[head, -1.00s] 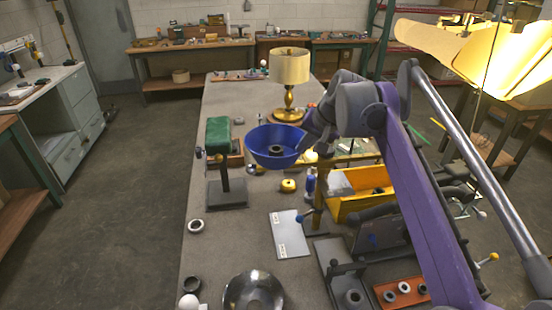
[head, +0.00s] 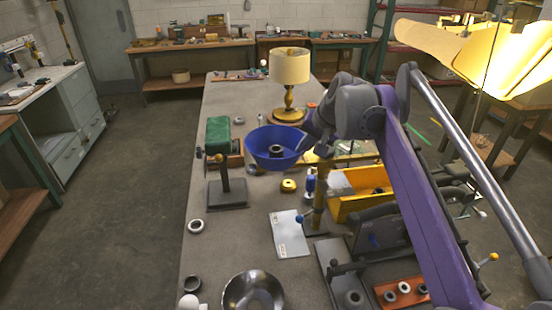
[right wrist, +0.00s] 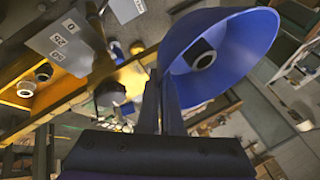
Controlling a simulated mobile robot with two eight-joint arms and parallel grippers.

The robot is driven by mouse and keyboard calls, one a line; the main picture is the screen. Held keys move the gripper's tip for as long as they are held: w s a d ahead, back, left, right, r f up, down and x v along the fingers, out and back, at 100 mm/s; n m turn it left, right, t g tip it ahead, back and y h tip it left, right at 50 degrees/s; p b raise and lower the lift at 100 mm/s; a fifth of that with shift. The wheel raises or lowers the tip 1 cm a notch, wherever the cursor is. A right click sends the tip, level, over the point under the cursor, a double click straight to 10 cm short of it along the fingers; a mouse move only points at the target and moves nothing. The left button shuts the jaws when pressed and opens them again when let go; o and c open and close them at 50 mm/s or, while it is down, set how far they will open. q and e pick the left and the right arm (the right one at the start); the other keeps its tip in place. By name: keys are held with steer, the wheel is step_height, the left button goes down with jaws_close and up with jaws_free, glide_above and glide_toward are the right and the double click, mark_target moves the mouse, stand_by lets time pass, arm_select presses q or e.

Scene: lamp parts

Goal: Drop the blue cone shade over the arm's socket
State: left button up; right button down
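The blue cone shade (head: 262,135) hangs in the air above the middle of the table, its wide mouth up and a dark collar inside. My right gripper (head: 307,140) is shut on the right side of its rim. In the right wrist view the shade (right wrist: 245,32) sits at the fingertips (right wrist: 167,78), wide mouth facing the camera with the collar off-centre. I cannot clearly make out the arm's socket. My left gripper is not in view.
A green-topped stand (head: 218,133) is left of the shade. A yellow bin (head: 345,207) is to the right, a metal bowl (head: 238,290) at the front. The table's left strip is mostly clear.

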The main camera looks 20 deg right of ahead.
steer(key=c, duration=1)
jaws_free()
steer(key=a+v, duration=0.1)
steer(key=v, duration=1)
steer(key=s+a+f+n, duration=0.2)
steer(key=s+a+f, duration=0.3)
steer(key=f, duration=0.6)
steer(key=s+a+f+n, duration=0.3)
steer(key=s+a+f, duration=0.2)
steer(key=s+f, duration=0.3)
steer(key=s+a+f+n+g+h, duration=0.1)
steer(key=s+a+f+n, duration=0.2)
steer(key=f, duration=1.2)
steer(key=s+a+p, duration=0.1)
steer(key=s+a, duration=0.1)
steer(key=s, duration=0.2)
